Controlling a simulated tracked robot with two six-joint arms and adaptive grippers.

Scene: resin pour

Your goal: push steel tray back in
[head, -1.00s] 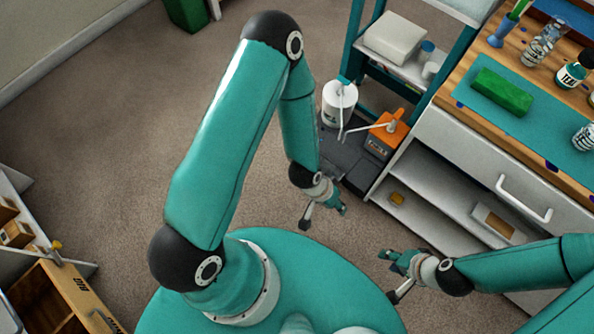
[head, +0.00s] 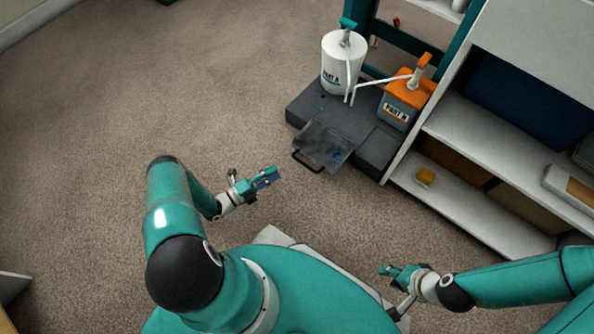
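The steel tray (head: 322,148) is a flat grey metal tray with a dark loop handle (head: 306,161) on its front edge. It sticks out from the front of a low dark platform (head: 377,151), over the carpet. My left gripper (head: 253,176) is to the left of the tray, apart from the handle, with its fingers spread and nothing between them. My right gripper (head: 394,289) is lower right of the tray, well away from it, also open and empty. The tray's rear part is hidden in the platform.
A white PART A container (head: 343,66) and an orange-topped PART B container (head: 403,104), both with pumps and white spouts, stand on the platform. A white shelf cabinet (head: 463,192) stands close on the right. Carpet left of the platform is clear.

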